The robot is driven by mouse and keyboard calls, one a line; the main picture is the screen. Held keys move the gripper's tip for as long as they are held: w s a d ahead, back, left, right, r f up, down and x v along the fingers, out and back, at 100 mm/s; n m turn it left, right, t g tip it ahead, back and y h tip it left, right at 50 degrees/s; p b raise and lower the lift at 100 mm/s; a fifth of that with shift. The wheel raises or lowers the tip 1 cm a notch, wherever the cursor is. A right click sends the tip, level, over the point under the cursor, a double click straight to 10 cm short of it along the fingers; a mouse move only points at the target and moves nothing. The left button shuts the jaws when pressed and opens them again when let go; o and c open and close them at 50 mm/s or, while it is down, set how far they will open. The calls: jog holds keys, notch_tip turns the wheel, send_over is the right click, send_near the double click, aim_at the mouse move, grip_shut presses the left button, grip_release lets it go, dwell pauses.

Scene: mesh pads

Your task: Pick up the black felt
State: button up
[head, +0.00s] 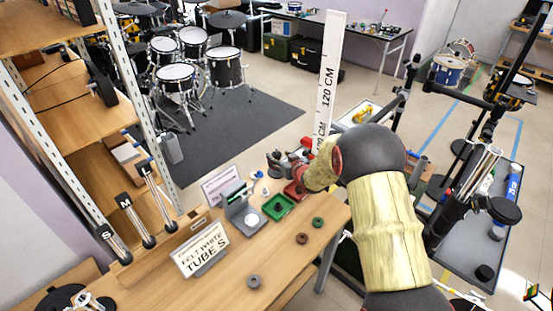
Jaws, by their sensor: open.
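No felt that I can surely call black shows in the head view. A small dark grey-brown ring (254,281) lies flat near the front of the wooden table (225,285). A brown ring (302,238) and a green ring (318,222) lie farther right, near the table's right edge. These rings are small, so their material and exact shade are hard to tell. My arm, with its dark joints and yellowish sleeves, reaches in from the lower right over the table's right side. Its far end is hidden behind the forearm, and I cannot make out my gripper.
A tall white ruler (327,85) rises behind. A grey cart (470,250) is right. The table's front middle is mostly bare.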

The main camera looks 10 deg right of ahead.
jog(key=shift+w+a, duration=0.1)
jog(key=shift+w, duration=0.25)
jog(key=shift+c, duration=0.8)
jog(key=c, duration=0.7)
jog(key=shift+o, duration=0.2)
